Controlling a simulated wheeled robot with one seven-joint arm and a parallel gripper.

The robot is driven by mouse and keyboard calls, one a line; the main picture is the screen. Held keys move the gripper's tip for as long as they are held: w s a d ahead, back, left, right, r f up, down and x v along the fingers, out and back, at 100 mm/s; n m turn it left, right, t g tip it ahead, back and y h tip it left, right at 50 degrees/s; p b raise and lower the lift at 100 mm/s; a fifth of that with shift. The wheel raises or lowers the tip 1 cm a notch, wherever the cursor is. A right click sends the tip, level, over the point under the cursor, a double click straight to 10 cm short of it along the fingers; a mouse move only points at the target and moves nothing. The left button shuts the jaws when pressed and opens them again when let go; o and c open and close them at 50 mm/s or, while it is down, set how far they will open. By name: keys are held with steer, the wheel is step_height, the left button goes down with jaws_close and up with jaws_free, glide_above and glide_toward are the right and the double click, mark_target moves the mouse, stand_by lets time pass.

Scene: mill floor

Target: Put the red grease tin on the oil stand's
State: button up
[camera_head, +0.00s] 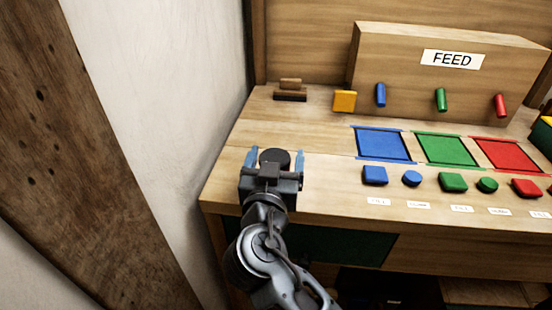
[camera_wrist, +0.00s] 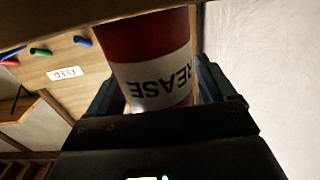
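The red grease tin (camera_wrist: 150,65) has a white band with dark lettering, upside down in the wrist view. It fills the space between the fingers of my gripper (camera_head: 275,160). In the head view only a dark round top (camera_head: 274,156) shows between the fingers, over the left part of the bench; the tin's red side is hidden there. My gripper appears shut on the tin. I cannot tell whether the tin's base touches the bench. I cannot identify the oil stand for sure.
The wooden bench (camera_head: 325,140) carries a FEED box (camera_head: 400,65) with blue, green and red pegs. A yellow block (camera_head: 344,101) and a small wooden piece (camera_head: 290,93) stand at the back. Blue, green and red outlined squares and several coloured blocks lie right. A pale wall is close left.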

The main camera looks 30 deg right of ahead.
steer(key=shift+o, duration=0.5)
steer(key=shift+r+p, duration=0.2)
steer(key=shift+p, duration=0.1)
steer(key=b+v, duration=0.2)
steer(key=v, duration=1)
steer(key=shift+f, duration=0.1)
